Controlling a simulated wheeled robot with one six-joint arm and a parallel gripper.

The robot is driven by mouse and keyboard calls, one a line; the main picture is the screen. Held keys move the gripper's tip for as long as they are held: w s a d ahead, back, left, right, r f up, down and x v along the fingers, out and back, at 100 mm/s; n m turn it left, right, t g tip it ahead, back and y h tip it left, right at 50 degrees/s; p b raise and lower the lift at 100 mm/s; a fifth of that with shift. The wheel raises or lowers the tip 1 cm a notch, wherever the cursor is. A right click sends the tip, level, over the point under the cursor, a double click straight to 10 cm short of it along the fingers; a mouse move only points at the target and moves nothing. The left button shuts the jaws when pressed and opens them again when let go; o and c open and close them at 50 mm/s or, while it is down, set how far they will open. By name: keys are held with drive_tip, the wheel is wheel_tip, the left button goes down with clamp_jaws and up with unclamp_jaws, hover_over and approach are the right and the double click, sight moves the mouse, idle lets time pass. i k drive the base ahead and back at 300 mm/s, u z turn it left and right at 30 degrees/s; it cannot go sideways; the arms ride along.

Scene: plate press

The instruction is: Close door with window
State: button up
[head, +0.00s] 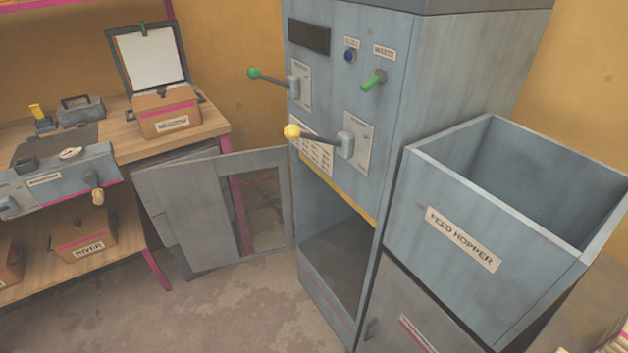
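The door with window (218,205) is a grey panel standing open, swung out to the left of the tall grey-blue press (470,55). Its window opening lies near the press side, and a pink table leg and the floor show through it. The door's right edge meets the front left edge of the press. The press's lower opening (338,262) is uncovered and looks empty. My gripper is not in view.
The feed hopper (480,245) juts out at the right. A wooden workbench (205,125) with boxes and a clipboard stands left, close behind the door. Green and yellow (292,131) knobbed levers stick out above the opening. Floor (235,305) in front is clear.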

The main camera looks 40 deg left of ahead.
sight(190, 194)
drive_tip(key=u, duration=0.35)
drive_tip(key=k, duration=0.7)
drive_tip(key=u, duration=1.3)
drive_tip(key=i, duration=0.55)
drive_tip(key=u, duration=1.05)
drive_tip(key=i, duration=1.35)
drive_tip(key=z, duration=0.7)
drive_tip(key=i, duration=0.5)
drive_tip(key=z, duration=0.6)
